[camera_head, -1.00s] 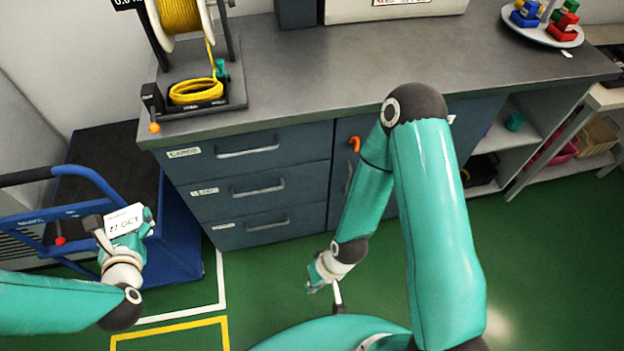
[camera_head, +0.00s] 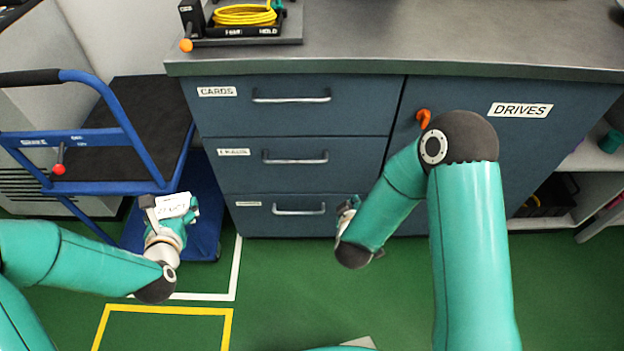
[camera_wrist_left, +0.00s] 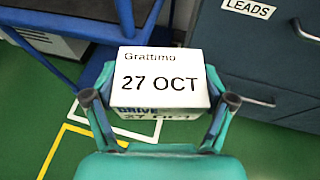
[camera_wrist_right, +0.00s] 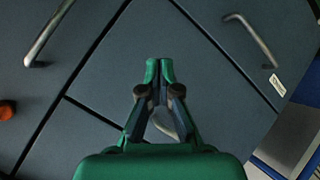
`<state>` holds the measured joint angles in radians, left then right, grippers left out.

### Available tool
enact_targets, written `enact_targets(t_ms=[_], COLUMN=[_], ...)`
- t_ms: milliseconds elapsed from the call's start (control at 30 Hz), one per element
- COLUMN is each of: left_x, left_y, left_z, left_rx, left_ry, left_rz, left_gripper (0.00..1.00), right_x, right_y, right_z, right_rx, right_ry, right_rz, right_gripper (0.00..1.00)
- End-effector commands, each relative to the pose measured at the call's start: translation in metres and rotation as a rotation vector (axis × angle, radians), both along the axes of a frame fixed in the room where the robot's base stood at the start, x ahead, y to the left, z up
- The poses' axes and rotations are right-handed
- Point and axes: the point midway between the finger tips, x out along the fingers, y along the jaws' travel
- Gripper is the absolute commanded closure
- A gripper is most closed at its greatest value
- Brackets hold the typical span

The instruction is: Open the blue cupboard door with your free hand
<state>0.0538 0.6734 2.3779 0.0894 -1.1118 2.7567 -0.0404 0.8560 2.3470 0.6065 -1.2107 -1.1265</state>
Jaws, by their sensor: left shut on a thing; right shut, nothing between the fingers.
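The blue cupboard door (camera_head: 470,160), labelled DRIVES, is shut, right of the drawers. An orange catch (camera_head: 423,118) sits near its upper left edge and shows at the left edge of the right wrist view (camera_wrist_right: 6,110). The door's bar handle (camera_wrist_right: 42,42) shows at that view's upper left; in the head view my arm hides it. My right gripper (camera_wrist_right: 158,72) is shut and empty, in front of the drawer fronts, to one side of the handle. My left gripper (camera_wrist_left: 160,100) is shut on a white box (camera_wrist_left: 160,80) marked 27 OCT, held near the trolley.
A blue trolley (camera_head: 124,130) stands left of the drawers (camera_head: 290,122), which are shut and have bar handles. The grey worktop (camera_head: 350,40) overhangs the fronts. Open shelves (camera_head: 550,222) lie right of the door. Green floor (camera_head: 290,270) in front is clear.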

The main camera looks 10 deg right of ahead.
Motion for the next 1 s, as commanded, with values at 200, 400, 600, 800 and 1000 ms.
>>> enact_targets(t_ms=[200, 400, 600, 800, 1000], left_x=[0.008, 0.013, 0.015, 0.016, 0.016], left_y=[0.000, 0.000, 0.000, 0.000, 0.000], left_z=[-0.092, -0.137, -0.152, -0.158, -0.168], left_rx=[0.000, 0.000, 0.000, 0.000, 0.000], left_ry=[-0.002, -0.002, -0.002, -0.002, -0.002], left_rz=[0.000, 0.000, 0.000, 0.000, 0.001], left_gripper=[0.51, 0.51, 0.51, 0.51, 0.51], right_x=[0.016, 0.009, 0.002, 0.010, 0.032], right_y=[-0.035, -0.053, -0.060, -0.075, -0.102], right_z=[-0.011, 0.002, 0.012, 0.014, 0.013], right_rx=[-0.451, -0.766, -0.905, -0.924, -0.921], right_ry=[-0.075, -0.040, 0.001, 0.011, 0.009], right_rz=[-0.063, -0.157, -0.211, -0.222, -0.223], right_gripper=[1.00, 1.00, 1.00, 1.00, 1.00])
